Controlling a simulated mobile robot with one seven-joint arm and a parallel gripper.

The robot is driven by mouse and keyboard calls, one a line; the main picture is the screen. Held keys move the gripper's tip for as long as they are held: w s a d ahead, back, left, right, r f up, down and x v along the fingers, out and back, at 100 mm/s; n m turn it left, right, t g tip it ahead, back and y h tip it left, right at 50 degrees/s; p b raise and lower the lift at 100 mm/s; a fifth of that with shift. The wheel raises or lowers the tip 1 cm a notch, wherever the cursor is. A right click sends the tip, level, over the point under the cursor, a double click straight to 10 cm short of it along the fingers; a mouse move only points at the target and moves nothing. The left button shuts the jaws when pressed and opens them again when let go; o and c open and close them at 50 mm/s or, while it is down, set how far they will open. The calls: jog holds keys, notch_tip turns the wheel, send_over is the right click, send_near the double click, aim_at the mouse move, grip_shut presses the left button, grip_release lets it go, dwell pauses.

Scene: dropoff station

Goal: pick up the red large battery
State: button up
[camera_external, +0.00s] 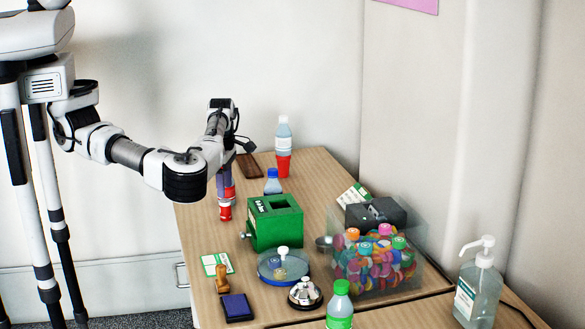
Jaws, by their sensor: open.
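A small upright red cylinder with a pale mark, apparently the red large battery (225,210), stands near the left edge of the table. Directly above it in the picture is a purple piece with a red band (226,191); I cannot tell whether the two are joined. My gripper (226,166) points down over this spot from the bent wrist. It is open, and my forearm hides most of it. Whether its fingers are around the battery or only above it cannot be told.
A green box (276,226) stands close to the right, with a blue-capped bottle (272,183) behind it. A stamp (217,285) and a card (216,263) lie in front. A clear bin (374,262) is at right.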

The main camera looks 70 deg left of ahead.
aim_at(225, 200)
jog(key=shift+a+f+p, duration=0.15)
jog(key=shift+f+p, duration=0.1)
jog(key=shift+f, duration=0.9)
jog(key=shift+a+f+p, duration=0.15)
jog(key=shift+f+p, duration=0.05)
jog(key=shift+f, duration=0.95)
jog(key=c, duration=1.1)
jog(key=shift+r, duration=0.1)
jog(key=shift+c, duration=0.2)
